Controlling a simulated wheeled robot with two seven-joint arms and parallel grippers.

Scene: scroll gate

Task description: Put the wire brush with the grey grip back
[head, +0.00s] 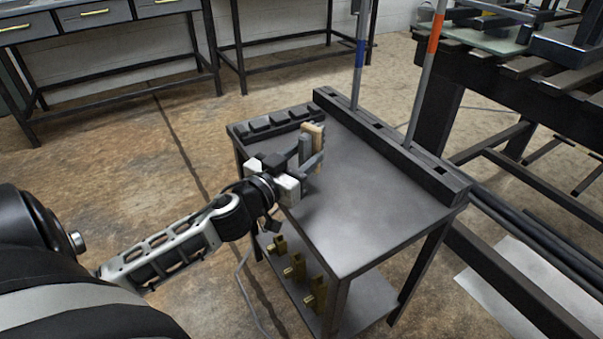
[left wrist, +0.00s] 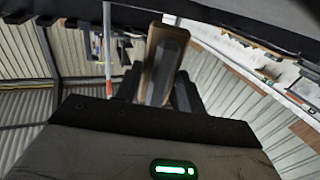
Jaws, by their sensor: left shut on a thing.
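My left gripper (head: 308,156) is shut on a tan block with a grey part, which I take to be the wire brush (head: 317,130). It is held above the left side of the dark metal table (head: 365,205). In the left wrist view the brush (left wrist: 172,45) stands up between the fingers, brown at the edge and grey on the near face. Its bristles cannot be made out. My right gripper is not in view.
A low black rack (head: 272,122) with several blocks lies along the table's far left edge. A slotted dark bar (head: 395,150) runs along the right edge, holding a blue-banded pole (head: 361,55) and an orange-banded pole (head: 432,50). The tabletop's middle is clear.

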